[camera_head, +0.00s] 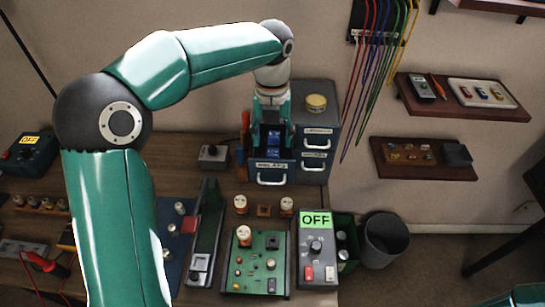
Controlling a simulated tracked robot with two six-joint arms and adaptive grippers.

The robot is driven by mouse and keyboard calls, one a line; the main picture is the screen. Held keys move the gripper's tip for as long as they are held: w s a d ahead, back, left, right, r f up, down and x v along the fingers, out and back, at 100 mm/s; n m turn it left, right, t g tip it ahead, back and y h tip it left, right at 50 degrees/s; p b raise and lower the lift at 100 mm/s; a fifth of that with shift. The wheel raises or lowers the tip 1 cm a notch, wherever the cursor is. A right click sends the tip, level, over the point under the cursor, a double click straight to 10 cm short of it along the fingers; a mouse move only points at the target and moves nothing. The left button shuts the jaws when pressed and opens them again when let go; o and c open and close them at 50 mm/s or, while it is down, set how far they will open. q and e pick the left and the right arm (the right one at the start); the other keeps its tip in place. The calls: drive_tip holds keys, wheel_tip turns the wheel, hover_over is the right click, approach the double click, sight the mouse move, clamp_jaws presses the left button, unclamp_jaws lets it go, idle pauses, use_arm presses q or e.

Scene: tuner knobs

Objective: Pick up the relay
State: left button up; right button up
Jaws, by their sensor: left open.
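My left arm reaches over the bench, and its left gripper (272,118) points down above an open drawer (270,171) with a label that seems to read RELAYS. The gripper is open. Blue relay blocks (273,141) show in the drawer just below and between the fingers. I cannot tell whether the fingers touch a relay. The gripper hides the back of the drawer. My right gripper is out of view; only a bit of my right arm shows at the lower right corner.
The grey drawer cabinet (317,130) has a yellow round tin (316,102) on top. In front stand a green circuit board (256,262), a box with an OFF display (317,249) and a slide rail (205,240). A dark bin (384,240) stands at the right.

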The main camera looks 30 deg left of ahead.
sight(273, 152)
use_arm(q)
drive_tip(key=f, duration=0.5)
drive_tip(key=shift+s+d+p, duration=0.15)
drive_tip(key=shift+s+p, duration=0.05)
drive_tip(key=shift+p, duration=0.1)
drive_tip(key=shift+c, duration=0.3)
clamp_jaws()
